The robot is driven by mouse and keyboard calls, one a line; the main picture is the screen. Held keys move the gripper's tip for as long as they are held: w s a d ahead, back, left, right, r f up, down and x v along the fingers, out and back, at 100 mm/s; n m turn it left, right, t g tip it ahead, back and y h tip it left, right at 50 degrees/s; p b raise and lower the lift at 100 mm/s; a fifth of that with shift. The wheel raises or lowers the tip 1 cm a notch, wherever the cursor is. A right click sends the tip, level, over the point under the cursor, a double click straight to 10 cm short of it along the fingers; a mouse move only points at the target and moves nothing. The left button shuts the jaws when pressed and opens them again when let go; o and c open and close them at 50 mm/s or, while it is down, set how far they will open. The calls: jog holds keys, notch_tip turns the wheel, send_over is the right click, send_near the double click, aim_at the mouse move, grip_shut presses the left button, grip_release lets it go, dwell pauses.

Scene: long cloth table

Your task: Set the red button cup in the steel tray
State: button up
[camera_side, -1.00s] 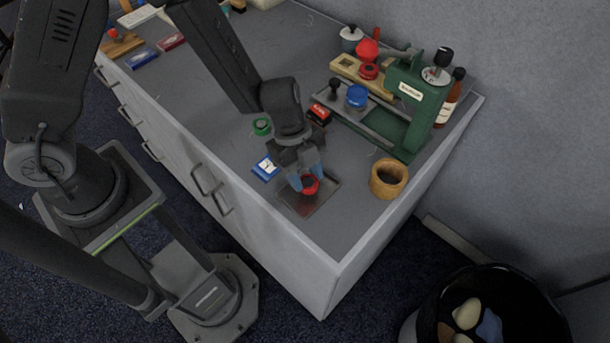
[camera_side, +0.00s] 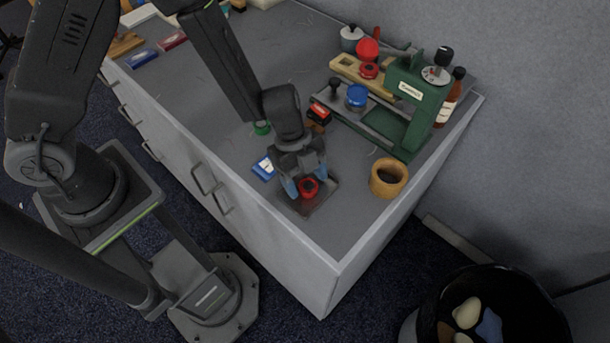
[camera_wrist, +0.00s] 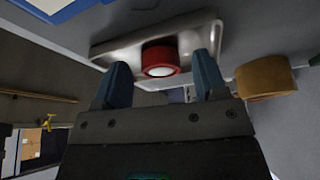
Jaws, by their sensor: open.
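The red button cup (camera_side: 308,187) sits in the steel tray (camera_side: 293,205) near the table's front corner. In the wrist view the red cup (camera_wrist: 160,58) lies against the tray (camera_wrist: 112,50), its pale round centre facing the camera. My gripper (camera_side: 306,187) is just over the tray, with its blue fingers apart on either side of the cup. In the wrist view my gripper (camera_wrist: 158,82) is open, with a gap between each finger and the cup. Part of the tray is hidden behind my gripper in the side view.
A blue-and-white box (camera_side: 264,168) lies just left of the tray. A wooden ring (camera_side: 388,178) stands to its right. The green press (camera_side: 410,105), holding a blue cup (camera_side: 356,96), stands behind. A red-and-black box (camera_side: 319,114) and green cup (camera_side: 262,128) are behind my gripper.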

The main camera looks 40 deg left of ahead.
jog(key=shift+r, duration=0.1)
jog(key=s+a+r+n+t, duration=0.1)
jog(key=a+r+n, duration=0.2)
jog(key=r, duration=0.4)
jog(key=s+a+r+n+t+y, duration=0.15)
jog(key=a+r, duration=0.25)
jog(key=r, duration=0.4)
jog(key=s+a+r+n+t, duration=0.1)
jog(key=a+r+n, duration=0.2)
jog(key=r, duration=0.4)
jog(key=s+a+r+n+t+y, duration=0.3)
jog(key=s+a+r+n, duration=0.3)
jog(key=n, duration=0.6)
jog(key=shift+s+a+r+n, duration=0.25)
jog(key=shift+s+a+n, duration=0.1)
jog(key=shift+s+a, duration=0.55)
